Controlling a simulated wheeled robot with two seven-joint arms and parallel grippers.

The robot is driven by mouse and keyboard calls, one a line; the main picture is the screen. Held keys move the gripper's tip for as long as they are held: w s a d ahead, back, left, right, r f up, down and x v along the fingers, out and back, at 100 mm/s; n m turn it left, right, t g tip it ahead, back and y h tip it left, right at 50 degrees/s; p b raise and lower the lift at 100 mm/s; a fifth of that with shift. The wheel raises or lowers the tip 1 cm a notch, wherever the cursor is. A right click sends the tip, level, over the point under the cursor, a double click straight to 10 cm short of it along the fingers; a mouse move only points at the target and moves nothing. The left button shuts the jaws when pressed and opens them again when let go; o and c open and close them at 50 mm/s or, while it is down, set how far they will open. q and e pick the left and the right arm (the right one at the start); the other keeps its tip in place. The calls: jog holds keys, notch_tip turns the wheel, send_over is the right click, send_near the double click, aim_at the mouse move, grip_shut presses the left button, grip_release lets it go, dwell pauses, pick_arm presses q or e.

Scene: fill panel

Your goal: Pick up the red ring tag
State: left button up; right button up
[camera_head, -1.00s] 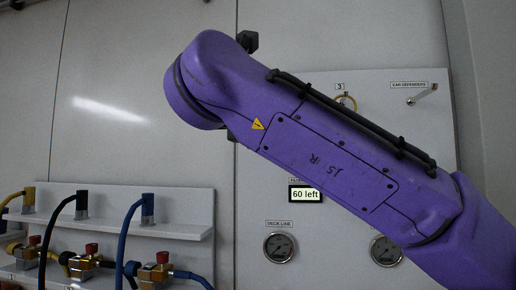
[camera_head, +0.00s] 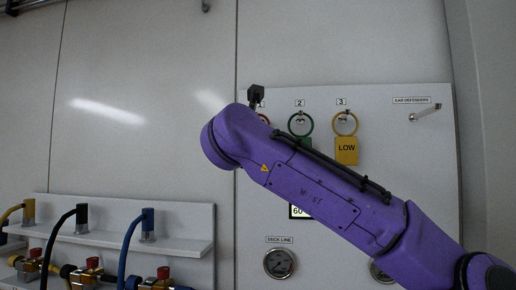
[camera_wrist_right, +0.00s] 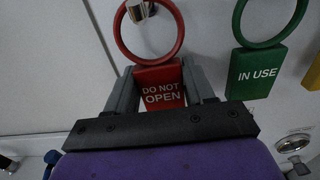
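The red ring tag (camera_wrist_right: 160,88), reading "DO NOT OPEN", fills the middle of the right wrist view. Its ring (camera_wrist_right: 181,37) is around a metal hook (camera_wrist_right: 140,10) on the panel. My right gripper (camera_wrist_right: 159,72) has one finger on each side of the tag's plate, close to its edges; I cannot tell whether they press on it. In the head view, a sliver of the red ring (camera_head: 263,117) shows at the left hook; my purple right arm hides the rest of the tag and the fingers. My left gripper is not in view.
A green "IN USE" tag (camera_wrist_right: 257,72) hangs to the right of the red one. A yellow "LOW" tag (camera_head: 346,151) hangs further right. Gauges (camera_head: 280,264) sit below on the panel. A shelf (camera_head: 180,228) with hoses and valves stands at the lower left.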

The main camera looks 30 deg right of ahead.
jog(key=shift+c, duration=1.1)
jog(key=shift+r, duration=0.45)
jog(key=shift+s+r, duration=0.1)
jog(key=shift+r, duration=0.2)
jog(key=b+v, duration=0.5)
jog(key=v, duration=1.2)
jog(key=shift+s+a, duration=0.3)
jog(key=shift+d, duration=0.1)
